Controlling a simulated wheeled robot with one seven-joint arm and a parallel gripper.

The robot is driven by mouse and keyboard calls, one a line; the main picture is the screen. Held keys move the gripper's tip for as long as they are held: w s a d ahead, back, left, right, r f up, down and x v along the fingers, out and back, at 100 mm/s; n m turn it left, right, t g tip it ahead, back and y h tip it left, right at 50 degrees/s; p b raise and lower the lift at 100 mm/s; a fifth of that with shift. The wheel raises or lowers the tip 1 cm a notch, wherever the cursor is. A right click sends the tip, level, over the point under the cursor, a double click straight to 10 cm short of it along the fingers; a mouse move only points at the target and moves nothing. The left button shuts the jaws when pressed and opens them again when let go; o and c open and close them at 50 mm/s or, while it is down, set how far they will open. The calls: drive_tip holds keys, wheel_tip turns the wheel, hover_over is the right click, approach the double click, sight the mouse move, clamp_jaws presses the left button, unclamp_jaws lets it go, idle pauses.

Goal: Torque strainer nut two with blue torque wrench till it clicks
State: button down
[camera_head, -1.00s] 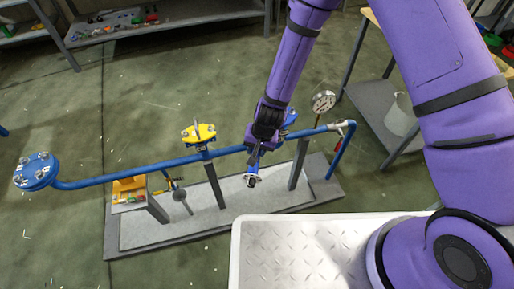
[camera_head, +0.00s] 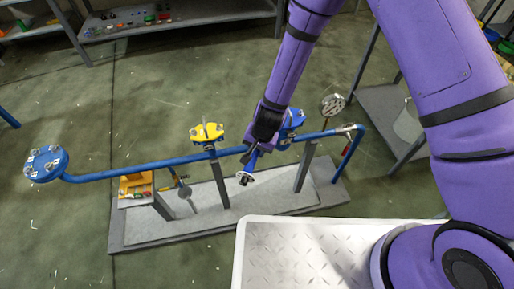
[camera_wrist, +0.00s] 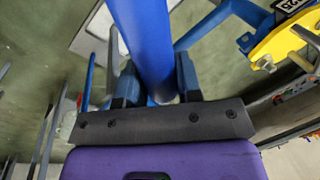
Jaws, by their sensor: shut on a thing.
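My gripper (camera_head: 259,143) is shut on the blue torque wrench (camera_head: 252,164), whose blue handle (camera_wrist: 145,40) runs between the fingers in the wrist view. The wrench's silver and black end (camera_head: 246,178) hangs below the gripper, in front of the blue pipe and apart from any nut I can see. A blue flanged fitting (camera_head: 292,122) sits on the pipe just right of and behind the gripper, partly hidden by it. A yellow flanged fitting (camera_head: 207,133) with bolts stands to the left and also shows in the wrist view (camera_wrist: 285,38). I cannot tell which nut is strainer nut two.
The blue pipe (camera_head: 130,174) runs across a grey base (camera_head: 240,217) on posts. A round blue flange (camera_head: 45,163) ends it at left; a gauge (camera_head: 332,104) stands at right. A yellow holder (camera_head: 136,185) is below the pipe. A white ridged surface (camera_head: 300,255) is in front.

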drive_tip(key=shift+w+a+m, duration=0.2)
drive_tip(key=shift+a+m, duration=0.2)
drive_tip(key=shift+a, duration=0.2)
drive_tip(key=shift+w+a+m, duration=0.2)
drive_tip(key=shift+a+m, duration=0.2)
drive_tip(key=shift+a, duration=0.15)
drive_tip(key=shift+d, duration=0.1)
drive_tip(key=shift+s+d+n, duration=0.2)
drive_tip(key=shift+d+n, duration=0.35)
drive_tip(key=shift+d, duration=0.25)
drive_tip(key=shift+s+d+n, duration=0.2)
drive_tip(key=shift+d+n, duration=0.4)
drive_tip(key=shift+d, duration=0.15)
drive_tip(key=shift+s+d+n, duration=0.2)
drive_tip(key=shift+d+n, duration=0.35)
drive_tip(key=shift+d, duration=0.25)
drive_tip(key=w+d+n+g, duration=0.1)
drive_tip(key=w+d+n, duration=0.3)
drive_tip(key=d+n, duration=0.2)
drive_tip(key=w+d+n+g, duration=0.1)
drive_tip(key=w+d+n, duration=0.2)
drive_tip(key=d+n, duration=0.3)
drive_tip(key=shift+w+d+n+g+h, duration=0.3)
drive_tip(key=shift+w+d+g+h, duration=0.1)
drive_tip(key=shift+d, duration=1.55)
